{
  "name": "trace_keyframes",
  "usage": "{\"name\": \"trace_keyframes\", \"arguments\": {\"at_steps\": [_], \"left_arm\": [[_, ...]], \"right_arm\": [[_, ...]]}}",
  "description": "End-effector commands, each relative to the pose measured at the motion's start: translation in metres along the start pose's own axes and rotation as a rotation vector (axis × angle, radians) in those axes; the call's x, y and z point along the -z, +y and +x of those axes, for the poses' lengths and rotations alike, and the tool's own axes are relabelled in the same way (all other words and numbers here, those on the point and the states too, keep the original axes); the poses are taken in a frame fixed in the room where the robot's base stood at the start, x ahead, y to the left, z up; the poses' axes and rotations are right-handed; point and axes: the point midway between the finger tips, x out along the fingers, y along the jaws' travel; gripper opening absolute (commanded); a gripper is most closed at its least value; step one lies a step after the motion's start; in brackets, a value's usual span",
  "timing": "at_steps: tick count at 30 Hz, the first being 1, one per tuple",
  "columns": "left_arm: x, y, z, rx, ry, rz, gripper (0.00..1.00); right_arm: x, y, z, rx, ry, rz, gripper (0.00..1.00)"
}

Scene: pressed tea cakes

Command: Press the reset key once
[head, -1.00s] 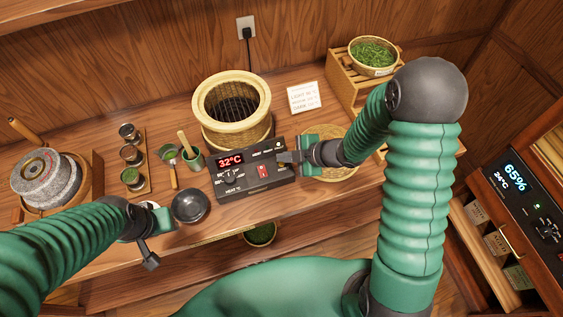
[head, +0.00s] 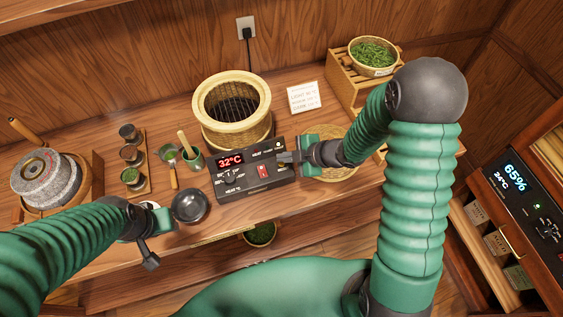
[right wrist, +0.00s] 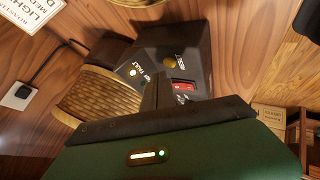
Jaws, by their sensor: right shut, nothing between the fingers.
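The black control box (head: 228,188) stands on the bench in front of the wicker basket. It has a red "32°C" display (head: 229,161) and a red rocker switch (head: 263,171). In the right wrist view, a round gold key (right wrist: 169,61), apparently the reset key, sits beside a lit lamp (right wrist: 133,72). My right gripper (head: 283,157) is shut and empty over the box's right end; it hides the key in the head view. Its fingertips are close to the key; contact cannot be told. My left gripper (head: 166,217) is beside the dark bowl, its jaws unclear.
The wicker basket (head: 232,92) stands behind the box. A dark bowl (head: 190,206) is at its left, and a stone mill (head: 47,174) is at the far left. A round woven tray (head: 337,172) lies under my right arm. A small sign (head: 303,97) stands behind.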

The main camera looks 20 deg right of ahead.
Motion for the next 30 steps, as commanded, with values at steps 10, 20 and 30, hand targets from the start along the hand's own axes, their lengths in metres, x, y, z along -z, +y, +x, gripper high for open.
{"name": "trace_keyframes", "arguments": {"at_steps": [10, 20, 30], "left_arm": [[-0.0002, 0.0000, 0.0007, 0.000, 0.000, 0.000, 0.36], [-0.0011, 0.0000, 0.0046, 0.000, 0.000, 0.000, 0.36], [-0.0014, 0.0000, 0.0061, 0.000, 0.000, 0.000, 0.36]], "right_arm": [[-0.0005, -0.0006, 0.0006, 0.000, 0.000, 0.000, 0.00], [-0.0033, -0.0044, 0.0045, 0.000, 0.000, 0.000, 0.00], [-0.0042, -0.0055, 0.0059, 0.000, 0.000, 0.000, 0.00]]}}
